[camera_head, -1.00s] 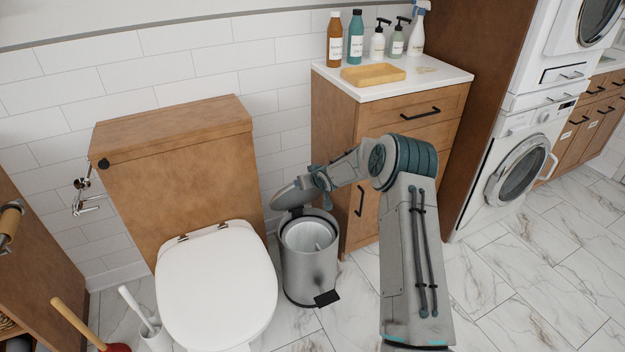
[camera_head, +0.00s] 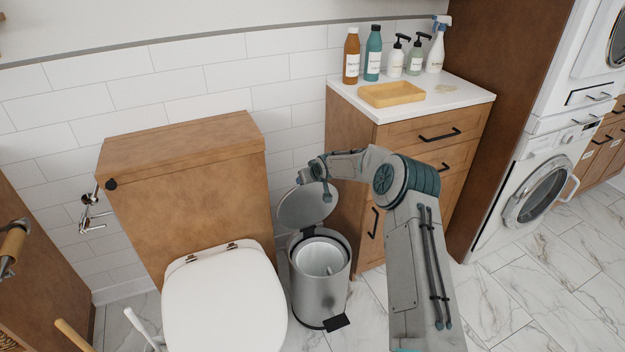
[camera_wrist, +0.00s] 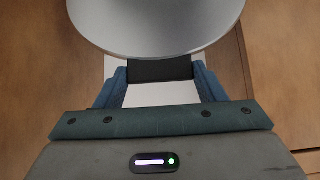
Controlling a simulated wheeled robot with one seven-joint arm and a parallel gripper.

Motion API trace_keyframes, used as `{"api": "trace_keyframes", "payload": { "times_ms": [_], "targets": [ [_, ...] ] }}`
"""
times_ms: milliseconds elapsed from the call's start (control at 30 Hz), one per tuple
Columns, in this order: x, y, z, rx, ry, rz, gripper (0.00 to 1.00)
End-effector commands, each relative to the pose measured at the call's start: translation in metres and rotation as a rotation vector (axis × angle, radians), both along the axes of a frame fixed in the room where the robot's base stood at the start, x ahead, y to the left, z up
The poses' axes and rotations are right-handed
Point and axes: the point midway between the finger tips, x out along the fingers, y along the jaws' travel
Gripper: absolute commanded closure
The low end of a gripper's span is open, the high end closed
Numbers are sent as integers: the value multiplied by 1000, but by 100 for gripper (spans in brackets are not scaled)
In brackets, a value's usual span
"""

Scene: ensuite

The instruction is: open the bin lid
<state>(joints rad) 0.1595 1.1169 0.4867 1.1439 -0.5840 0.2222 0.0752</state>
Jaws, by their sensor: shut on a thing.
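The bin (camera_head: 320,290) is a round metal pedal bin standing on the floor between the toilet and the wooden cabinet. Its lid (camera_head: 303,210) is raised and stands steeply tilted at the back of the bin, and the white inner bucket (camera_head: 320,256) shows. My gripper (camera_head: 326,192) is at the lid's upper edge, shut on the lid. In the wrist view the lid (camera_wrist: 155,25) fills the top middle, just beyond my gripper's fingers (camera_wrist: 160,82). The exact contact between fingers and rim is hard to see.
The toilet (camera_head: 222,300) stands close at the bin's left. The wooden cabinet (camera_head: 430,135), with bottles and a tray on top, stands close behind and right. The black pedal (camera_head: 337,322) sticks out in front. Free floor (camera_head: 530,290) lies to the right.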

Motion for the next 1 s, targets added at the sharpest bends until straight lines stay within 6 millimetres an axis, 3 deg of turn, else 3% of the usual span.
{"api": "trace_keyframes", "payload": {
  "times_ms": [267, 300, 367, 733, 1000],
  "targets": [
    [2, 4, 6, 0, -13, 5, 78],
    [2, 4, 6, -1, -13, 6, 31],
    [2, 4, 6, -1, -12, 6, 15],
    [-2, 3, 4, -1, -5, 6, 15],
    [-23, -7, 29, -2, -6, 4, 15]
  ]
}}
